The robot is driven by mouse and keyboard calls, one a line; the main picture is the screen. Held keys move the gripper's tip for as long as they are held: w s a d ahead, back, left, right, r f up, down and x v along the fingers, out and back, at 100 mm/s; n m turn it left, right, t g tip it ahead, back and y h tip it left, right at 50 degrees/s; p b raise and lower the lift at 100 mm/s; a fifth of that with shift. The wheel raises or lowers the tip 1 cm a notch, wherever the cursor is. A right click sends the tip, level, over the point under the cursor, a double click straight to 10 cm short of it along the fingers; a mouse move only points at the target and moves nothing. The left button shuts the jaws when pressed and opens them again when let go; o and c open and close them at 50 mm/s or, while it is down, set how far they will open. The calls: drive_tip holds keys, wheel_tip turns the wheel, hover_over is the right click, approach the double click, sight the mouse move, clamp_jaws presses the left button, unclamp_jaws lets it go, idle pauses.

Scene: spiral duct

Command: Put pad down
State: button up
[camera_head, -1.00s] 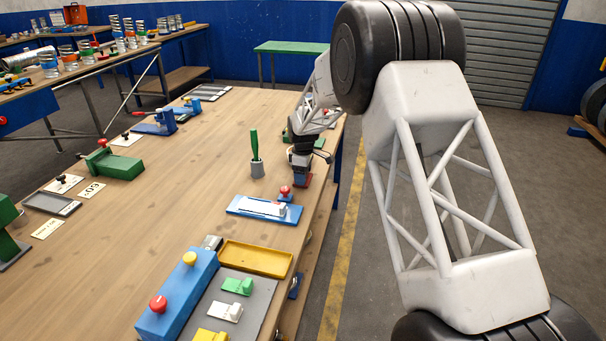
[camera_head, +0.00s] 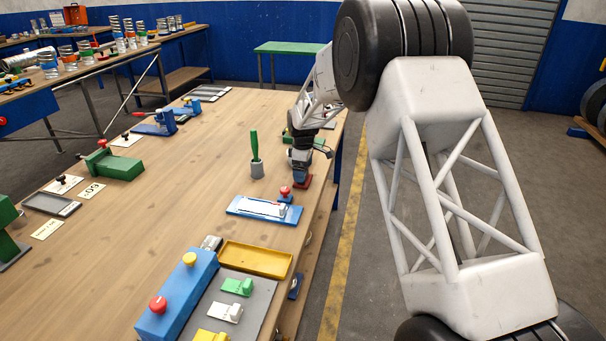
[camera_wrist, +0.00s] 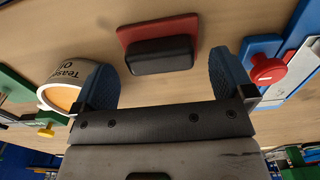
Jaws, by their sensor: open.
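The pad is a dark block with a red base (camera_wrist: 160,45), and it lies on the wooden table between and just beyond my fingertips in the wrist view. In the head view the red pad (camera_head: 304,181) shows at the table's right side, just below my gripper (camera_head: 301,165). In the wrist view my gripper (camera_wrist: 165,85) is open, with one blue finger on each side of the pad and a visible gap to both. Nothing is held between the fingers.
A blue fixture (camera_head: 240,208) with a red knob (camera_head: 285,191) sits nearer the front. A yellow tray (camera_head: 255,260) lies beyond it toward the front. The table's middle is clear.

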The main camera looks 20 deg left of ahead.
wheel_tip(320, 180, up, 10)
drive_tip(key=shift+f, duration=0.15)
idle(0.3)
idle(0.5)
drive_tip(key=s+d+r+m, duration=0.3)
drive_tip(key=s+d+r, duration=0.3)
drive_tip(key=s+d, duration=0.25)
drive_tip(key=s+d+r+m+t, duration=0.1)
drive_tip(key=s+d+r+m, duration=0.2)
drive_tip(key=s+d+r, duration=0.5)
drive_tip(key=s+d+r+m, duration=0.3)
drive_tip(key=s+d, duration=0.3)
drive_tip(key=d, duration=0.5)
drive_tip(key=s+d+f+m, duration=0.1)
drive_tip(key=s+d+m, duration=0.2)
drive_tip(key=s, duration=0.8)
drive_tip(key=s+d+f+m+t, duration=0.1)
drive_tip(key=s+d+f+m, duration=0.1)
drive_tip(key=s+d, duration=0.5)
drive_tip(key=s+d+f+m, duration=0.2)
drive_tip(key=s+d+m, duration=0.2)
drive_tip(key=s, duration=1.1)
drive_tip(key=shift+s+d+t, duration=0.25)
drive_tip(key=shift+d+t, duration=0.05)
drive_tip(key=shift+d, duration=0.35)
